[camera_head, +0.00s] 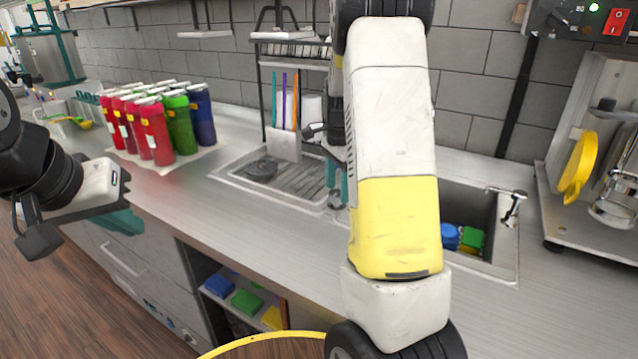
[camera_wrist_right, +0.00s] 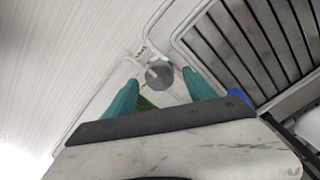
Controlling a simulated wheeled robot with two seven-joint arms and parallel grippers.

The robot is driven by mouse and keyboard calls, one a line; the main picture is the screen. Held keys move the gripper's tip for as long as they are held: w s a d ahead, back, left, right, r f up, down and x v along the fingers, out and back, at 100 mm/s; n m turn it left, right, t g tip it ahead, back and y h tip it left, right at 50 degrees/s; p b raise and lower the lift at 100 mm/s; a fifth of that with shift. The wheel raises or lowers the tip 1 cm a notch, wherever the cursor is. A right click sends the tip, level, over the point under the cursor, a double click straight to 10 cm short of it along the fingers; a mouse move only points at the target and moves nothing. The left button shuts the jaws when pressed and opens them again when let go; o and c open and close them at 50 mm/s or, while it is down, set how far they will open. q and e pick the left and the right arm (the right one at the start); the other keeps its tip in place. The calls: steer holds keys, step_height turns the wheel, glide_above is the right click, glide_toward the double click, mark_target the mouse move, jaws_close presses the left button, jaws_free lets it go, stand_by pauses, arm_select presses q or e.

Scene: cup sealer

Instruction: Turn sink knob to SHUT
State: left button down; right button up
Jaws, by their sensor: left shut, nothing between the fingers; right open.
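The sink knob (camera_wrist_right: 160,73) is a round dark grey knob with a lighter pointer, on the metal sink surround in the right wrist view. Small dark lettering lies just beyond it; I cannot read it surely. My right gripper (camera_wrist_right: 160,80) is open, one teal finger on each side of the knob; I cannot tell whether they touch it. In the head view my right gripper (camera_head: 337,187) is at the sink's middle, partly hidden by my right arm. My left gripper (camera_head: 122,222) is shut and empty, in front of the counter at left.
A ridged drainboard (camera_head: 298,181) lies left of the knob, and the sink basin (camera_head: 478,212) with blue and green items lies right. Red, green and blue bottles (camera_head: 155,130) stand on the counter at left. A dish rack (camera_head: 290,90) stands behind.

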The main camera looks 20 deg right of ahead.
steer(key=shift+f, duration=0.6)
steer(key=shift+c, duration=0.2)
jaws_close()
steer(key=c, duration=1.3)
jaws_free()
